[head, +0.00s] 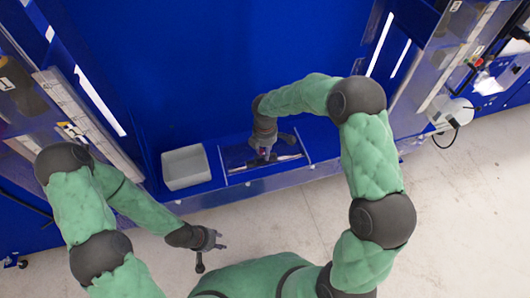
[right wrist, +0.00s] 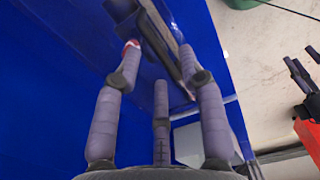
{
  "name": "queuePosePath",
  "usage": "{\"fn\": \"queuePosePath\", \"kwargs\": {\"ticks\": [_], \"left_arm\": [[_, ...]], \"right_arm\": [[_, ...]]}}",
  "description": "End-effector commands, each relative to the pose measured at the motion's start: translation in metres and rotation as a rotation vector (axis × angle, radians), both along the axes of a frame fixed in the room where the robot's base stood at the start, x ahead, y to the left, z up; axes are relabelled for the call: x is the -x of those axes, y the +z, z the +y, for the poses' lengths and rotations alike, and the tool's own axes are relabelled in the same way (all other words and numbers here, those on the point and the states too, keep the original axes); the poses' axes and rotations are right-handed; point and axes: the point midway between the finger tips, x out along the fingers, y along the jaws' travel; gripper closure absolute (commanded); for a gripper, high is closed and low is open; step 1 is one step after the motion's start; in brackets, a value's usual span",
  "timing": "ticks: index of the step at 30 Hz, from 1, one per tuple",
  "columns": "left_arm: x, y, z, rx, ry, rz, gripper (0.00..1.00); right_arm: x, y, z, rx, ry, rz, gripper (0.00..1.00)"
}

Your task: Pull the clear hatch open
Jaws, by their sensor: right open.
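Clear panel material shows along the front edge of the blue enclosure (head: 300,177), and clear panels stand at its left and right sides; which one is the hatch is hard to tell. My right gripper (head: 266,152) is at the front of the enclosure, above a dark bar (head: 285,160). In the right wrist view its fingers (right wrist: 158,60) are spread and a dark bar (right wrist: 170,45) passes between them. Whether they touch it is unclear. A small red and white spot shows at the left fingertip. My left gripper (head: 212,245) is open and empty outside the enclosure.
The pale floor (head: 460,200) is clear at front right. A white round object with a cable (head: 455,112) sits at the right.

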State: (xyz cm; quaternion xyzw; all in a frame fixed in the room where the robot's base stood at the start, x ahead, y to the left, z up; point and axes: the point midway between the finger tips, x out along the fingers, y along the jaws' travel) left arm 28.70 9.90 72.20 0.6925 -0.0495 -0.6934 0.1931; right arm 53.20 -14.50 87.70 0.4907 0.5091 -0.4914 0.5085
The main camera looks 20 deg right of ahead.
Motion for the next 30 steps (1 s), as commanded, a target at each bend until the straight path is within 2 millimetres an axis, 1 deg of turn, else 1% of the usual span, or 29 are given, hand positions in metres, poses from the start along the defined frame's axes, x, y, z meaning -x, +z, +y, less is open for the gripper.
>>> {"fn": "queuePosePath", "kwargs": {"ticks": [1, 5, 14, 15, 17, 18, 26, 29, 30], "left_arm": [[0.0, -0.002, 0.0, 0.0, 0.0, 0.0, 0.6], [0.0, -0.003, 0.0, 0.0, 0.0, 0.0, 0.6], [0.0, -0.003, 0.0, 0.0, 0.0, 0.0, 0.6], [0.0, -0.003, 0.0, 0.0, 0.0, 0.0, 0.6], [0.0, -0.003, 0.0, 0.0, 0.0, 0.0, 0.6], [0.0, -0.003, 0.0, 0.0, 0.0, 0.0, 0.6], [0.0, -0.002, 0.0, 0.0, 0.0, 0.0, 0.6], [0.0, -0.001, 0.0, 0.0, 0.0, 0.0, 0.6], [0.0, 0.0, 0.0, 0.0, 0.0, 0.0, 0.6]], "right_arm": [[0.0, -0.005, 0.0, 0.0, -0.001, 0.0, 0.6], [0.0, -0.011, -0.001, 0.0, -0.001, -0.001, 0.6], [0.0, -0.012, 0.0, 0.0, -0.001, -0.001, 0.6], [0.0, -0.012, 0.0, 0.0, -0.001, -0.001, 0.71], [0.0, -0.012, 0.0, 0.0, -0.001, -0.001, 0.88], [0.0, -0.012, 0.0, 0.0, -0.001, -0.001, 0.99], [0.002, -0.012, 0.0, 0.0, -0.001, 0.0, 1.0], [0.012, -0.012, -0.001, 0.0, 0.0, 0.001, 1.0], [0.019, -0.011, -0.001, 0.0, 0.0, 0.001, 1.0]]}}
